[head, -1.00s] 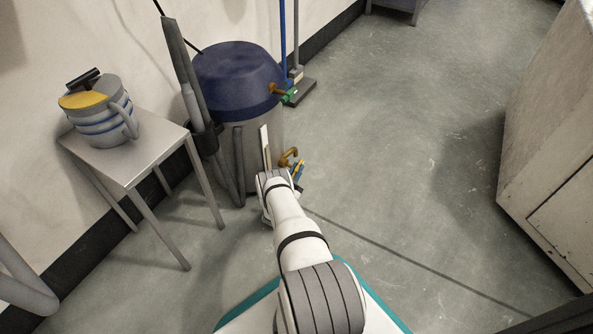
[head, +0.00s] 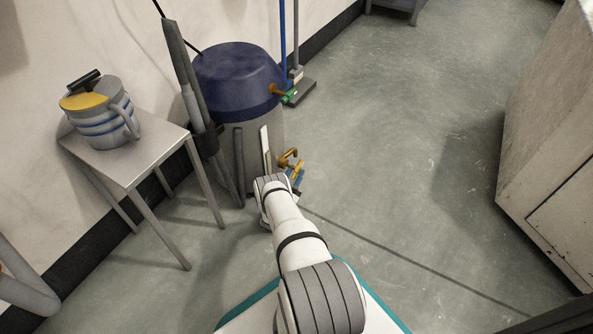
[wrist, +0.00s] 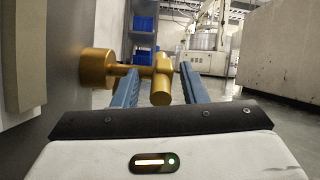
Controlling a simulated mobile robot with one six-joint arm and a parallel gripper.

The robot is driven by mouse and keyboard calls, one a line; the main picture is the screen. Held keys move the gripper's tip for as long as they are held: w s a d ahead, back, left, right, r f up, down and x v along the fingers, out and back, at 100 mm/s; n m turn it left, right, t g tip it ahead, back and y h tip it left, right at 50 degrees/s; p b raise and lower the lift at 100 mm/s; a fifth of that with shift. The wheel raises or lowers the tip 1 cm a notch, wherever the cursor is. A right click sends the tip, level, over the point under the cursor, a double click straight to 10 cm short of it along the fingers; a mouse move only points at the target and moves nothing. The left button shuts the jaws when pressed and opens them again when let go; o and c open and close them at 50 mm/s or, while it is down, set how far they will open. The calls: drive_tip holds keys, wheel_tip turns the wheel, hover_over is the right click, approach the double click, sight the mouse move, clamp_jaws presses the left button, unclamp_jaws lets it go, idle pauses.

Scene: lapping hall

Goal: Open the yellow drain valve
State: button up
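The yellow drain valve (head: 290,157) sticks out low on the right side of a grey drum with a dark blue lid (head: 237,75). In the wrist view the brass-yellow valve (wrist: 161,82) has a round flange (wrist: 97,68) against the drum wall, a short horizontal stem and an upright cylindrical part. My gripper (wrist: 160,69) is open, with one blue finger on each side of that upright part in the picture. Gaps show beside it; whether either finger touches the valve or stem is unclear. In the head view my wrist hides much of the gripper, though blue fingers show beside the valve.
A second, green-handled tap (head: 288,95) is higher on the drum. A small metal table (head: 150,155) with a striped jug (head: 102,115) stands left. A pale cabinet (head: 555,130) stands right; floor between is clear.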

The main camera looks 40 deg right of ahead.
drive_tip(key=s+a+p, duration=0.3)
drive_tip(key=s+a, duration=0.1)
drive_tip(key=a, duration=0.7)
drive_tip(key=shift+s+p, duration=0.3)
drive_tip(key=w+d+g+y+b, duration=0.1)
drive_tip(key=d, duration=0.2)
drive_tip(key=w+d+m+g+y+b, duration=0.1)
drive_tip(key=w+d+y+b, duration=0.1)
drive_tip(key=d, duration=0.2)
drive_tip(key=w+d+g+y+b, duration=0.1)
drive_tip(key=d, duration=0.3)
drive_tip(key=shift+w+r+g, duration=0.2)
drive_tip(key=shift+w+g, duration=0.1)
drive_tip(key=shift+w, duration=0.05)
drive_tip(key=shift+w+d+r+b, duration=0.15)
drive_tip(key=shift+d+b, duration=0.2)
drive_tip(key=shift+d, duration=0.25)
clamp_jaws()
